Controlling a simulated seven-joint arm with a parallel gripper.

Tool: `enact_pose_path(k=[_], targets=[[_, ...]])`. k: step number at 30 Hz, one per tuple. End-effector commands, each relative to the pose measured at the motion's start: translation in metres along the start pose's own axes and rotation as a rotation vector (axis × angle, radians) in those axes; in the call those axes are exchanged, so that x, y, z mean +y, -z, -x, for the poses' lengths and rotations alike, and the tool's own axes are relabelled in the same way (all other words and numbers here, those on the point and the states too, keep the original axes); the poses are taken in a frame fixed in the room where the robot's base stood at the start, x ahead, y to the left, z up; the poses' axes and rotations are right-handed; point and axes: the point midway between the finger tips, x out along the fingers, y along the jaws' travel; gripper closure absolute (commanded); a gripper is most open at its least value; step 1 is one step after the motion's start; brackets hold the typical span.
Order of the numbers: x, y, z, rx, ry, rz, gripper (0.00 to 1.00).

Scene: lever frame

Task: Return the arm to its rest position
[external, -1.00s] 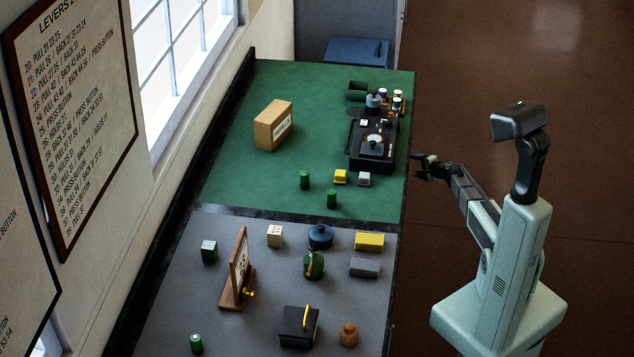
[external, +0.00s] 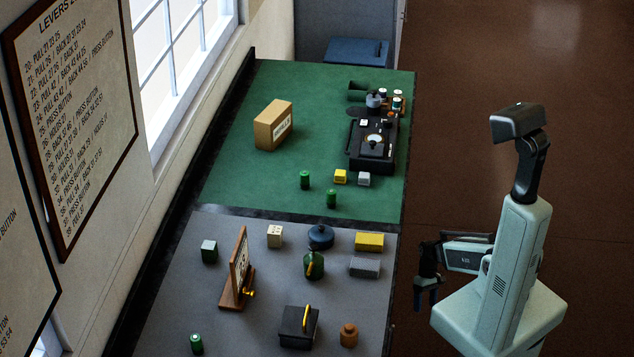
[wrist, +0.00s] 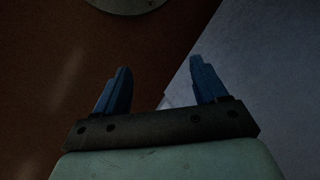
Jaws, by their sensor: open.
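My gripper (external: 427,297) hangs beside my body in the external view, off the right edge of the table and pointing down. My arm is folded back close to my column. In the wrist view, my gripper (wrist: 160,88) shows two blue fingers spread apart with nothing between them. The floor and a grey surface lie beyond the fingers.
The brown floor (external: 520,60) is clear.

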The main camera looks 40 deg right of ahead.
Motion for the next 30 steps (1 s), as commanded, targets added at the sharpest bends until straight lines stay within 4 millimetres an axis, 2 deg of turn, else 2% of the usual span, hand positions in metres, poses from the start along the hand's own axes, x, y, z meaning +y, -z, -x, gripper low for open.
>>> enact_pose_path(k=[1, 6, 9, 15, 18, 30], targets=[[-0.006, -0.019, -0.015, -0.046, -0.026, 0.004, 0.28], [-0.016, -0.06, -0.056, -0.144, -0.111, -0.025, 0.28], [-0.019, -0.082, -0.077, -0.183, -0.157, -0.05, 0.28], [-0.021, -0.113, -0.103, -0.226, -0.227, -0.086, 0.28], [-0.021, -0.119, -0.109, -0.235, -0.244, -0.095, 0.28], [-0.021, -0.119, -0.109, -0.235, -0.244, -0.095, 0.28]])
